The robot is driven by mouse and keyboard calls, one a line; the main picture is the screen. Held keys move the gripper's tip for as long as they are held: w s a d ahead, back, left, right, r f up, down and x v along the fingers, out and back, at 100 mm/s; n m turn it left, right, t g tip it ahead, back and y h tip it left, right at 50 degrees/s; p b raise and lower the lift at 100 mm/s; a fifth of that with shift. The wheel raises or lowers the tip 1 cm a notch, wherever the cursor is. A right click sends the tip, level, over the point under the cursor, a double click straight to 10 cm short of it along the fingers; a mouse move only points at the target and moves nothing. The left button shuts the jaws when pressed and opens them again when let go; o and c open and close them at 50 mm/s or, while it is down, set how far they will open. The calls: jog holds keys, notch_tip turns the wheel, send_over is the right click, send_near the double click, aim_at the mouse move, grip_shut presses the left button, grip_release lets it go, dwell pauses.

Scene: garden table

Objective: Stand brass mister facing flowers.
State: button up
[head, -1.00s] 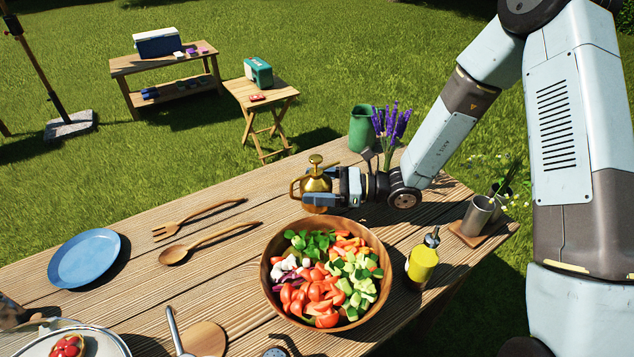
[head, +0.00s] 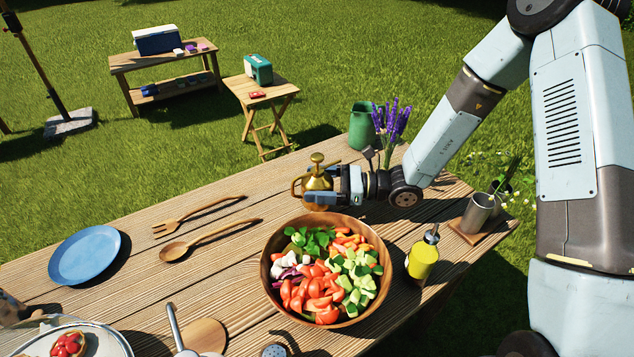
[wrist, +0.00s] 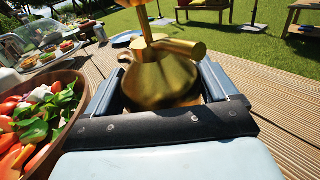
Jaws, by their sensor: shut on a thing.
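The brass mister (head: 318,181) is upright between the jaws of my gripper (head: 322,199), behind the salad bowl. In the wrist view the mister's round brass body (wrist: 160,80) fills the space between both fingers, and its nozzle points right. My gripper is shut on it. The mister's base is partly hidden by the fingers, so I cannot tell whether it touches the table. The purple flowers (head: 392,120) stand to the right of the mister, beside a green jug (head: 362,128), partly behind my wrist.
A wooden salad bowl (head: 272,272) stands in front of the mister. An oil bottle (head: 422,258) is to its right. A wooden fork (head: 190,222), a wooden spoon (head: 200,244) and a blue plate (head: 84,256) lie to the left. Bare planks lie between the utensils and the mister.

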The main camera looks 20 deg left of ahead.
jog(key=shift+f, duration=0.25)
jog(key=shift+a+f, duration=0.1)
jog(key=shift+f, duration=1.7)
jog(key=o, duration=1.2)
jog(key=shift+v, duration=3.8)
